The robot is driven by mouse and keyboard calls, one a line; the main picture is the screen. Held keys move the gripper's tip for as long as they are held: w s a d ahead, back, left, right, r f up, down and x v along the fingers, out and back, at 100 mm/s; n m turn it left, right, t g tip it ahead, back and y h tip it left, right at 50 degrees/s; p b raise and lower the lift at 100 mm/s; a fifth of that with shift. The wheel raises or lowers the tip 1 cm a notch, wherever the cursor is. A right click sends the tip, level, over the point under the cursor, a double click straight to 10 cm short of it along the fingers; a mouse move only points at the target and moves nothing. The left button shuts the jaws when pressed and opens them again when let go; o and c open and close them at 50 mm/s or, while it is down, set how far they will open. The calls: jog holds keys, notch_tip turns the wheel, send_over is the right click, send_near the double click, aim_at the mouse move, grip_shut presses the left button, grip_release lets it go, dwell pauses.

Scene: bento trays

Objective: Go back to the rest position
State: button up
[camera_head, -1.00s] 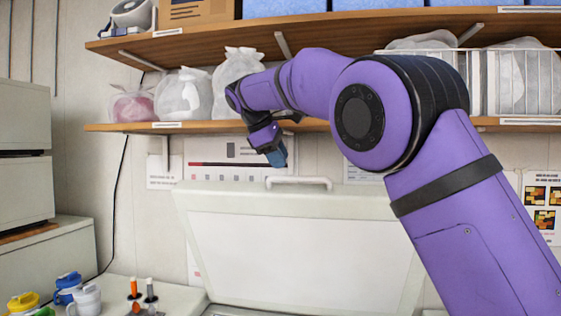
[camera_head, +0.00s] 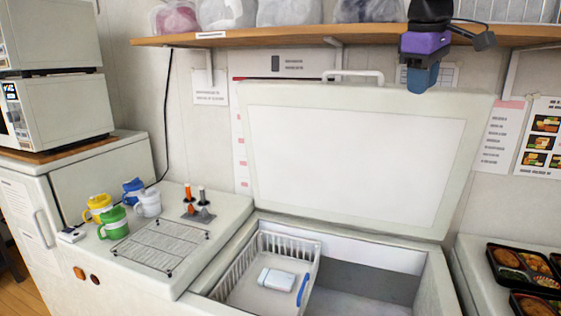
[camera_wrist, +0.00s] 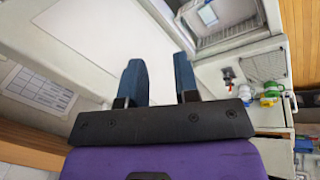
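My gripper (camera_head: 423,78) hangs at the upper right of the head view, in front of the shelf edge and above the top of the raised freezer lid. Its two dark blue fingers point down. The wrist view shows the fingers (camera_wrist: 162,82) apart with nothing between them, so my gripper is open and empty. Most of my arm is out of the head view.
The chest freezer's lid (camera_head: 345,165) stands open; a white basket (camera_head: 238,272) holding a white box (camera_head: 277,279) is inside. Several jugs, one a green jug (camera_head: 113,223), stand on the left counter. Bento trays (camera_head: 520,266) lie at right. A shelf (camera_head: 240,40) runs above.

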jog(key=s+d+f+m, duration=0.1)
jog(key=s+f+m, duration=0.1)
jog(key=s+f, duration=0.3)
jog(key=s+d+f+m+t+y, duration=0.1)
jog(key=s+f+m, duration=0.2)
jog(key=s, duration=0.9)
jog(key=s+d+f+m+t+y, duration=0.1)
jog(key=s+f+m, duration=0.1)
jog(key=s+f, duration=0.5)
jog(key=shift+s+f+m, duration=0.3)
jog(key=shift+s+f, duration=0.05)
jog(key=shift+s, duration=0.8)
